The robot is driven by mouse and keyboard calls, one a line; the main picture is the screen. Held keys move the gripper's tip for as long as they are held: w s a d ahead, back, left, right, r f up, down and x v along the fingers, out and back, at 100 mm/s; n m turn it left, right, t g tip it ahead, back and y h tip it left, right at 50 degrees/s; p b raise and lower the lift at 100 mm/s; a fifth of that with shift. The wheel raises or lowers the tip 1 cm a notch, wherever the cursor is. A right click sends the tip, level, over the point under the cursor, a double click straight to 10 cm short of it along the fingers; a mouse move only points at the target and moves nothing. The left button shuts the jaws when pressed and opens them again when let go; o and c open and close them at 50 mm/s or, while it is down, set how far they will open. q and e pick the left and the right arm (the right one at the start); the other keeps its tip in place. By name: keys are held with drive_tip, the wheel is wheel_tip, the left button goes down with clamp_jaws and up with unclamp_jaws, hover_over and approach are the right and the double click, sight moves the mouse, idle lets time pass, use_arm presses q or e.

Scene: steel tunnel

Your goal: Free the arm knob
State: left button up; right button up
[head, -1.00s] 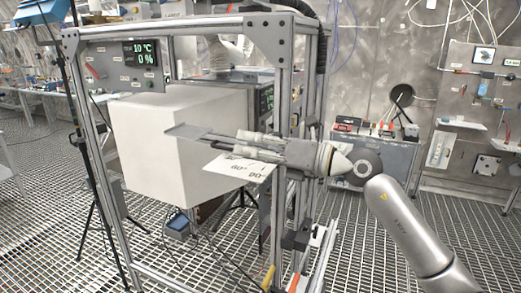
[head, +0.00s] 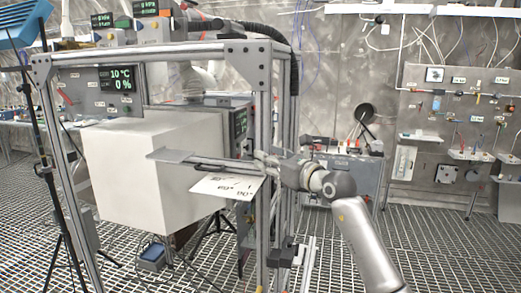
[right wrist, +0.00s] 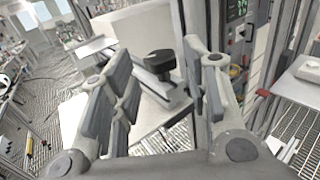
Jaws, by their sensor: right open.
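The black arm knob (right wrist: 160,64) shows in the right wrist view, on top of a flat grey metal arm (right wrist: 150,85). In the head view the metal arm (head: 205,161) sticks out to the left beside the white block; the knob cannot be made out there. My right gripper (head: 262,160) is at the right end of this arm, near the frame post. In the right wrist view the gripper (right wrist: 160,80) is open, with one finger on each side of the picture and the knob beyond, between them. I see no contact. My left gripper is not in view.
A white angle plate (head: 228,187) with degree marks lies just below the metal arm. A large white block (head: 135,170) stands behind it. The aluminium frame post (head: 264,150) is close to my gripper. A display (head: 112,78) reads 10 °C and 0 %.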

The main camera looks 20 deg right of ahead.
drive_tip(key=shift+p+x, duration=0.5)
drive_tip(key=shift+x, duration=1.55)
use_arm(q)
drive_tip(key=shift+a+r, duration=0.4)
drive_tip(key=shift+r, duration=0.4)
